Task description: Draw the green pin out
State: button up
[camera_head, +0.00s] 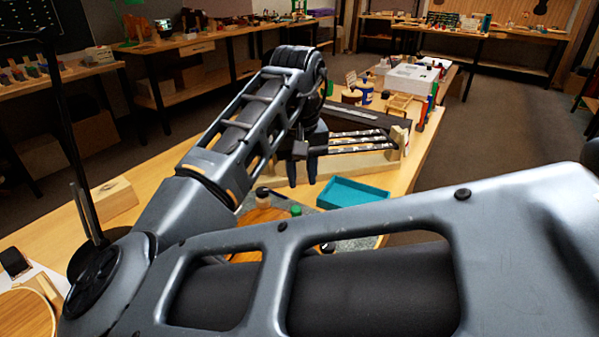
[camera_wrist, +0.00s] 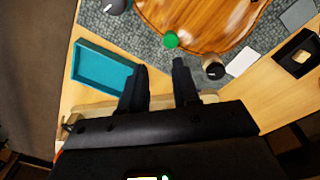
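The green pin (camera_wrist: 171,40) shows as a round green top at the edge of the glossy orange-brown violin body (camera_wrist: 200,20) in the wrist view. In the head view the green pin (camera_head: 296,210) is small, beside the violin body (camera_head: 262,216), which my arm partly covers. My gripper (camera_wrist: 160,68) is open, with its two dark fingers apart and nothing between them. In the wrist view the pin lies just beyond the fingertips, roughly between them. In the head view my gripper (camera_head: 302,182) points down behind the pin. The pin's lower part is hidden.
A teal tray (camera_wrist: 103,70) lies left of the fingers; it also shows in the head view (camera_head: 350,193). A dark round knob (camera_wrist: 213,68) stands close by the right finger. A white card (camera_wrist: 243,61) and black open box (camera_wrist: 298,54) lie farther right. Grey speckled mat (camera_wrist: 130,35) surrounds the violin.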

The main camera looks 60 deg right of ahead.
aim_at(296, 209)
jog(key=shift+w+a+f+y, duration=0.1)
jog(key=shift+w+a+y, duration=0.1)
jog(key=shift+a, duration=0.15)
jog(key=shift+w+a+y, duration=0.1)
jog(key=shift+a+y, duration=0.1)
jog(key=shift+a, duration=0.15)
jog(key=shift+f, duration=3.8)
jog(key=shift+c, duration=0.2)
grip_shut()
